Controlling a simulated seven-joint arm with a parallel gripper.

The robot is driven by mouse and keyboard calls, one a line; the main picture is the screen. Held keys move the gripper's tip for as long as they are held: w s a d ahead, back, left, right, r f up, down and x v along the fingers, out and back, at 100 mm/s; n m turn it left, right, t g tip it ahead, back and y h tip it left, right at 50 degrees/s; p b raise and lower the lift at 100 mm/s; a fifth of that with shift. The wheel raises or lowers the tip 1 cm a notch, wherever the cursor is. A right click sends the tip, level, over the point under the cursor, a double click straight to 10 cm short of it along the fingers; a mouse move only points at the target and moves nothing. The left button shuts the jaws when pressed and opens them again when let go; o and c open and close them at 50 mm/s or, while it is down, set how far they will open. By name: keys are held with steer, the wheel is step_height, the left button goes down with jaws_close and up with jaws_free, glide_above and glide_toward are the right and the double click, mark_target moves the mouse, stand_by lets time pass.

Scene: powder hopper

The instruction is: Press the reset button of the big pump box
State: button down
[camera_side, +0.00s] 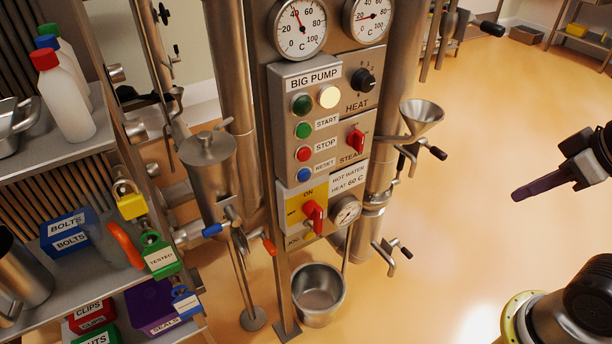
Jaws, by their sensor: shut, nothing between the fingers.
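The big pump box (310,130) is a grey panel labelled BIG PUMP in the middle of the view. Its reset button (304,175) is blue, the lowest of the buttons, beside the RESET label. Above it are the red stop button (304,154) and the green start button (303,130). At the top are a dark green lamp (302,104) and a bright pale lamp (329,97). My gripper (517,196) is at the right, shut and empty, its dark fingers pointing left. It is well apart from the box, and nothing covers the reset button.
A steel funnel (421,114) and a valve handle (392,256) stick out between the box and my gripper. A red rotary switch (313,214) sits below the box. A steel bucket (318,292) stands on the floor. A loaded shelf (70,160) fills the left. Open floor lies around my gripper.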

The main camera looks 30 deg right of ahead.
steer(key=shift+w, duration=0.1)
steer(key=w+a+r+m+t+y, duration=0.1)
steer(key=w+a+m+t, duration=0.3)
steer(key=w, duration=0.5)
steer(key=w+a+r+m+t+y, duration=0.15)
steer(key=w+a+m, duration=0.25)
steer(key=w+m, duration=0.4)
steer(key=n+g+y, duration=0.1)
steer(key=g, duration=0.1)
glide_toward(304, 176)
steer(key=s+a+f, duration=0.2)
steer(key=s+f, duration=0.4)
steer(key=shift+d, duration=0.15)
steer(key=shift+w, duration=0.1)
steer(key=w, duration=0.8)
steer(key=shift+w, duration=0.3)
steer(key=shift+w, duration=0.1)
